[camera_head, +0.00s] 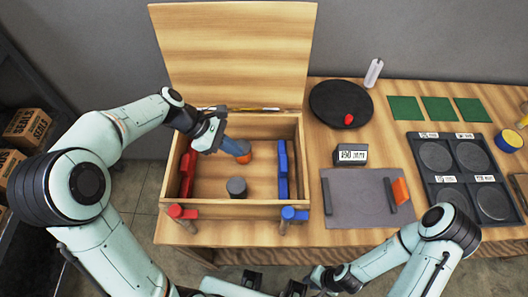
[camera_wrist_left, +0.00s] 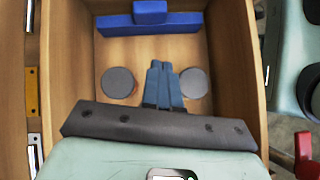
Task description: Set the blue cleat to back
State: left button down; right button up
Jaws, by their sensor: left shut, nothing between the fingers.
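Two blue parts show in the head view, and I cannot tell which is the cleat. A long blue bar (camera_head: 283,168) lies along the right inner wall of the open wooden box (camera_head: 262,210). In the left wrist view this bar (camera_wrist_left: 185,21) has a raised block at its middle. A small blue T-shaped part (camera_head: 294,214) sits at the box's front right corner. My left gripper (camera_head: 245,155) is inside the box, left of the bar and apart from it; its fingers (camera_wrist_left: 161,66) are shut and empty. My right gripper (camera_head: 298,287) is at the bottom edge, its fingers unclear.
A grey-topped cylinder (camera_head: 236,188) stands inside the box; an orange one (camera_head: 244,158) is partly hidden by my left fingers. A red bar (camera_head: 187,175) lies along the left wall. A red T-shaped part (camera_head: 182,212) is at front left. The lid (camera_head: 235,55) stands open behind.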

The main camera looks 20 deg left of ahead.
aim_at(287, 162)
pick_arm(q)
jog(key=d+f+n, duration=0.1)
jog(key=d+f, duration=0.1)
jog(key=w+d+f+n+t+b, duration=0.1)
jog(key=d+f, duration=0.1)
jog(key=w+d+f, duration=0.1)
jog(key=d+f, duration=0.1)
jog(key=f, duration=0.1)
jog(key=shift+n+h, duration=0.3)
jog(key=shift+n, duration=0.1)
jog(key=d, duration=0.1)
jog(key=w+d, duration=0.1)
jog(key=d, duration=0.1)
jog(key=shift+w+d+r, duration=0.15)
jog(key=shift+r, duration=0.1)
jog(key=shift+w+d+p, duration=0.25)
jog(key=shift+d, duration=0.65)
jog(key=shift+w+d+p, duration=0.2)
jog(key=shift+d, duration=0.7)
